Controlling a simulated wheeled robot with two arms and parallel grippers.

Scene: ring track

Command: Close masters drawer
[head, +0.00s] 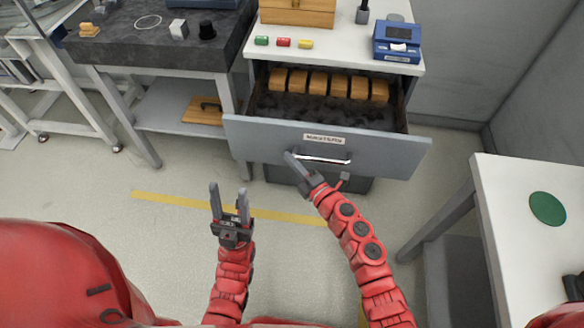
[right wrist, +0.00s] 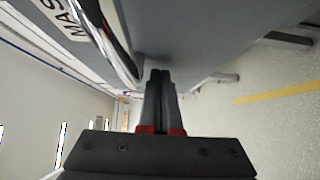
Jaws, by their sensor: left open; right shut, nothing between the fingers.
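The masters drawer (head: 385,153) is pulled open below the white bench top, with a grey front, a label reading like "MASTERS" (head: 323,139) and a silver bar handle (head: 325,159). Several wooden blocks (head: 316,83) stand in a row at its back on dark foam. My right gripper (head: 290,155) is shut and empty, its fingertips at the drawer front by the left end of the handle. In the right wrist view the shut fingers (right wrist: 160,80) point at the grey front (right wrist: 200,30) beside the handle; contact is unclear. My left gripper (head: 229,190) is open and empty, below and left of the drawer.
On the bench top are a blue device (head: 397,42), a wooden box (head: 297,12) and small green, red and yellow pieces. A dark stone-topped table (head: 150,50) stands left. A white table (head: 510,200) with a green disc (head: 547,208) stands right. Floor before the drawer is clear.

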